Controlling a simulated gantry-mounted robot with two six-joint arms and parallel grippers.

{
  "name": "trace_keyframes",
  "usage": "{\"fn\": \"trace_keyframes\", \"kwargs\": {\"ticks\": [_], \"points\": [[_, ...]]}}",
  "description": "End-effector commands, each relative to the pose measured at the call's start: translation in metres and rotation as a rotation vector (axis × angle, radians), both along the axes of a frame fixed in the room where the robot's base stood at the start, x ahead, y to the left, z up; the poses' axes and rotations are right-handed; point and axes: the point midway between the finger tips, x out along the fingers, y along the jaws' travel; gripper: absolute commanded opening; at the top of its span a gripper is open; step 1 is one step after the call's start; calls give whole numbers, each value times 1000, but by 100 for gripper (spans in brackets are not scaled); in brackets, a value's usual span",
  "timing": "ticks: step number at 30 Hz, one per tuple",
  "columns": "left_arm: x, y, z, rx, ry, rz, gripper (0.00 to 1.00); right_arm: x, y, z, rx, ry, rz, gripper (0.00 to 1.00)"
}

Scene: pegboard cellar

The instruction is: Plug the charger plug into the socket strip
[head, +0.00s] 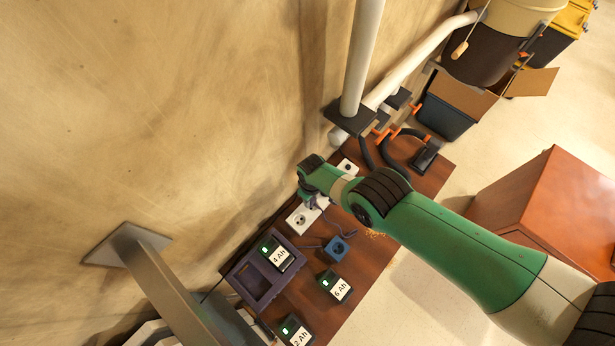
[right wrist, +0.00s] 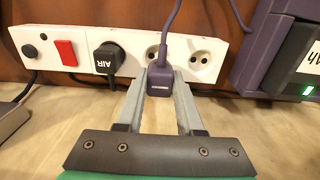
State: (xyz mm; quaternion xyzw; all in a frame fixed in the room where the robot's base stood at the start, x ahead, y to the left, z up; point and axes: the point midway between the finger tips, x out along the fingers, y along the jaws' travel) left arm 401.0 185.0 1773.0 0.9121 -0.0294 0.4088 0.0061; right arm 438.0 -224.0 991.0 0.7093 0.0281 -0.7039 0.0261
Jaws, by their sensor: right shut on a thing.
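The white socket strip (right wrist: 228,58) crosses the right wrist view, with a red switch (right wrist: 66,52) and a black plug marked AIR (right wrist: 108,62) seated in it. Two round sockets right of that plug look empty; the nearer is partly behind a purple cord. My right gripper (right wrist: 160,84) is shut on the dark purple charger plug (right wrist: 159,81), which overlaps the strip's lower edge below that socket. I cannot tell its distance from the strip. In the head view the strip (head: 301,219) is partly hidden by my right gripper (head: 318,199). My left gripper is not in view.
A purple charger dock (head: 250,284) holds a 4 Ah battery (head: 279,256). A 6 Ah battery (head: 335,287), a 2 Ah battery (head: 294,330) and a blue box (head: 337,249) are on the brown bench. A vertical pipe (head: 360,60) and clamps (head: 385,132) stand beyond the strip.

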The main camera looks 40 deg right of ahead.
Motion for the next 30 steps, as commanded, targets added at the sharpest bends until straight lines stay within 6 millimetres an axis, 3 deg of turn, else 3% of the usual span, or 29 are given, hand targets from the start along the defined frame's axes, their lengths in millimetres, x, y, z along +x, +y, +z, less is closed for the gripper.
{"fn": "trace_keyframes", "kwargs": {"ticks": [1,30], "points": [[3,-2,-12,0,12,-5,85,0,0,-7,0,0,0,0],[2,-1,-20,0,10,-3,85,-2,0,-19,0,0,0,0]]}}
